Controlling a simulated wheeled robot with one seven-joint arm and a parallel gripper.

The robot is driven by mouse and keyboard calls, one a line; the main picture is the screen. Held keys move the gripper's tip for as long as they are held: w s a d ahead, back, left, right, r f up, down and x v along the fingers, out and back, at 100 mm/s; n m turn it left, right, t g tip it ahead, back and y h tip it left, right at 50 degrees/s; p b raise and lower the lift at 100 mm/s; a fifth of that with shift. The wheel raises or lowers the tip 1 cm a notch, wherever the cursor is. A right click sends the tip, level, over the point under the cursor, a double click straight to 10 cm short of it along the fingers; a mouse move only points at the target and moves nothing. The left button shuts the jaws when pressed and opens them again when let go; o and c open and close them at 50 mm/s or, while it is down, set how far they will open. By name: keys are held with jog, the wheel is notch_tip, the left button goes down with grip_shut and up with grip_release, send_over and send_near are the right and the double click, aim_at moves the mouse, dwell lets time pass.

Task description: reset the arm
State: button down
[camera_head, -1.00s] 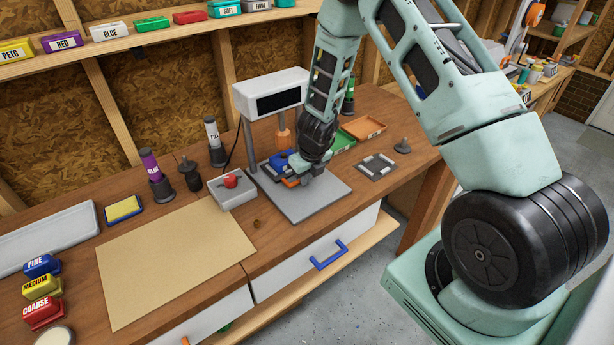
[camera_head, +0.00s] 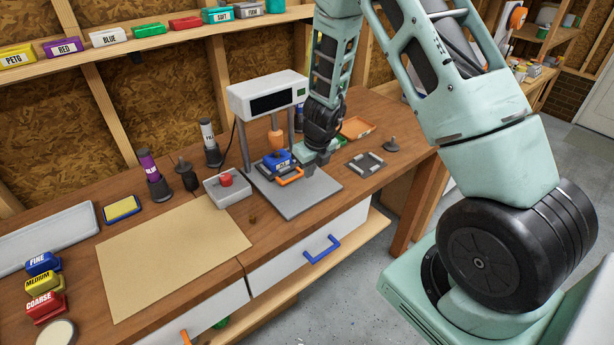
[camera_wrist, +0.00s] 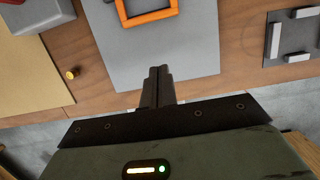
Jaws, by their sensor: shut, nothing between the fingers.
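My gripper (camera_head: 314,166) is shut and empty, held over the right part of the grey base plate of a press-like machine (camera_head: 290,197). In the wrist view its two fingers (camera_wrist: 158,85) are together above the near part of the plate (camera_wrist: 190,62). A blue block with an orange loop (camera_head: 289,178) sits on the plate just left of my gripper, apart from it. The orange loop (camera_wrist: 147,17) also shows at the top of the wrist view. My arm comes down from above and hides part of the machine's right side.
A grey square frame (camera_head: 365,164) and an orange tray (camera_head: 357,128) lie to the right. A tan mat (camera_head: 170,255) covers the bench's left part. A small brass knob (camera_wrist: 72,73) is near the plate.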

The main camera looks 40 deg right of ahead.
jog(key=v, duration=0.4)
jog(key=shift+p, duration=0.3)
